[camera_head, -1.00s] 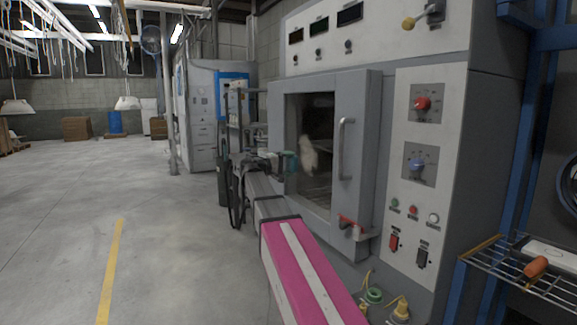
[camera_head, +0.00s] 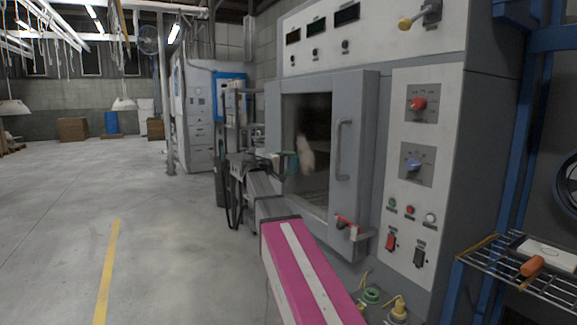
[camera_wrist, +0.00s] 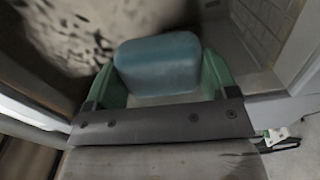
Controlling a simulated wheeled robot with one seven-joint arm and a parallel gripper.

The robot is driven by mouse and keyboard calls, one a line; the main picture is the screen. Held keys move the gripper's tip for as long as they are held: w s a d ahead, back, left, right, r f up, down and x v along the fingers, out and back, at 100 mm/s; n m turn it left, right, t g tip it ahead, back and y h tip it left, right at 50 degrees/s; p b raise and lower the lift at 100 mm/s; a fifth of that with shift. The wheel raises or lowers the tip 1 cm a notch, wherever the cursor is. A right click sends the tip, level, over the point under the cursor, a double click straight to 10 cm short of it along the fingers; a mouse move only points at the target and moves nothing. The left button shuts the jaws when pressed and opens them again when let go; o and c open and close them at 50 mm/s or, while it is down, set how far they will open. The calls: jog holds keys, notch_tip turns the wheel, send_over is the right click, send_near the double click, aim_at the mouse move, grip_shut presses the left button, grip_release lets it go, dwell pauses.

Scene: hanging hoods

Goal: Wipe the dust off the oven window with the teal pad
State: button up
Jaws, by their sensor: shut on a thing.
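The oven window (camera_head: 316,150) is a dark pane in the grey oven door, with a pale dust patch (camera_head: 305,152) left of its middle. My gripper (camera_head: 280,158) is at the left part of the window. In the wrist view my gripper (camera_wrist: 160,95) has its green fingers on either side of the teal pad (camera_wrist: 158,62) and is shut on it. The pad also shows in the head view (camera_head: 292,163), just left of the dust patch. Mottled dust (camera_wrist: 75,35) shows beyond the pad in the wrist view. I cannot tell whether the pad touches the glass.
The door's vertical handle (camera_head: 341,150) stands out right of the window. A red-handled latch (camera_head: 348,224) sticks out below it. A wire shelf (camera_head: 530,272) with an orange-handled tool is at lower right. The floor to the left is open.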

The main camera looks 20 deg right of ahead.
aim_at(304, 153)
jog(key=shift+w+d, duration=0.1)
jog(key=shift+d, duration=0.5)
jog(key=shift+s+d, duration=0.15)
jog(key=shift+s, duration=0.7)
jog(key=shift+s+d, duration=0.1)
jog(key=shift+s, duration=0.75)
jog(key=shift+s+d, duration=0.4)
jog(key=shift+s, duration=1.25)
jog(key=shift+s+d, duration=0.35)
jog(key=shift+s, duration=1.35)
jog(key=shift+s+d, duration=0.4)
jog(key=shift+s, duration=1.25)
jog(key=shift+r, duration=1.2)
jog(key=shift+w+a, duration=0.25)
jog(key=shift+w, duration=0.65)
jog(key=shift+w+a, duration=0.25)
jog(key=shift+w, duration=0.6)
jog(key=shift+w+a, duration=0.3)
jog(key=shift+w, duration=1.35)
jog(key=shift+w+a, duration=0.25)
jog(key=shift+w, duration=1.45)
jog(key=shift+w+a, duration=0.3)
jog(key=shift+w, duration=1.35)
jog(key=shift+r, duration=1.15)
jog(key=shift+s+d, duration=0.15)
jog(key=shift+s, duration=0.8)
jog(key=shift+s+d, duration=0.1)
jog(key=shift+s, duration=0.85)
